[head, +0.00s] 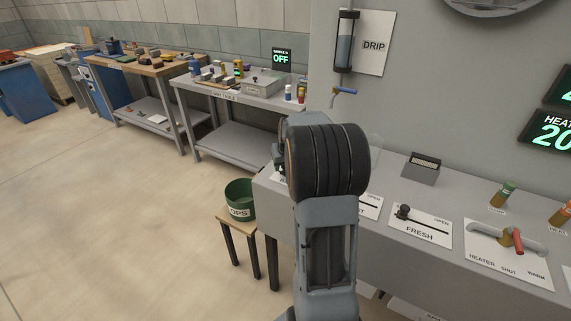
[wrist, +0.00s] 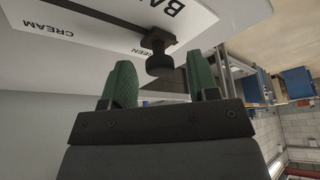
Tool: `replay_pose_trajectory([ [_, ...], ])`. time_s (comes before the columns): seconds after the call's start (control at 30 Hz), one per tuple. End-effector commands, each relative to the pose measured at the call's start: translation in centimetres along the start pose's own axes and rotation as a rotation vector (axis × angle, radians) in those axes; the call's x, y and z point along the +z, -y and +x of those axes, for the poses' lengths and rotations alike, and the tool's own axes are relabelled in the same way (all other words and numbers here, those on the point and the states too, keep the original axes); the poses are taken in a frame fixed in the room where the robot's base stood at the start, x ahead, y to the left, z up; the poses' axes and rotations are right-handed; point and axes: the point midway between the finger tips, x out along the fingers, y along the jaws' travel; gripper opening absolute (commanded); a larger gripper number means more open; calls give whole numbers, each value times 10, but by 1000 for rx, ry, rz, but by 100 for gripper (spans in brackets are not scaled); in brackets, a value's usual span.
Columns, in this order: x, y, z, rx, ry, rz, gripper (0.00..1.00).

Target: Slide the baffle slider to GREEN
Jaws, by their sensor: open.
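The baffle slider's white label plate (wrist: 100,28) shows upside down in the wrist view, with "CREAM" at its left and "GREEN", partly covered, near the slider knob. The black slider knob (wrist: 158,52) stands out from the plate beside the "GREEN" lettering. My gripper (wrist: 161,74) is open, its two green fingers apart on either side of the knob in the picture. I see no finger touching it; the exact depth is hard to tell. In the head view my arm hides the gripper and most of the baffle plate.
In the head view the grey counter (head: 400,188) carries the FRESH slider (head: 403,212) and the heater lever (head: 516,241) to the right. A green bucket (head: 240,201) stands on a stool at left. A drip tube (head: 346,42) hangs on the wall. Floor at left is free.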

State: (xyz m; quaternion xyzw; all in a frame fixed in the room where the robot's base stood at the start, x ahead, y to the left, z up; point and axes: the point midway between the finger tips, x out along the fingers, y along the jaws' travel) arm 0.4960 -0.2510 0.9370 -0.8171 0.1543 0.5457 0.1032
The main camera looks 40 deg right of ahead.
Motion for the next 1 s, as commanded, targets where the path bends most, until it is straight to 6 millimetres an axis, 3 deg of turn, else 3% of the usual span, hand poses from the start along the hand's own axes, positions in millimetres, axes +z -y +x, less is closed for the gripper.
replay_pose_trajectory([
  [0.23, 0, 0, -12, 0, -2, -1, 55],
  [0.7, 0, 0, -103, 1, -4, 0, 55],
  [1.0, 0, 0, -134, 1, -1, 0, 55],
])
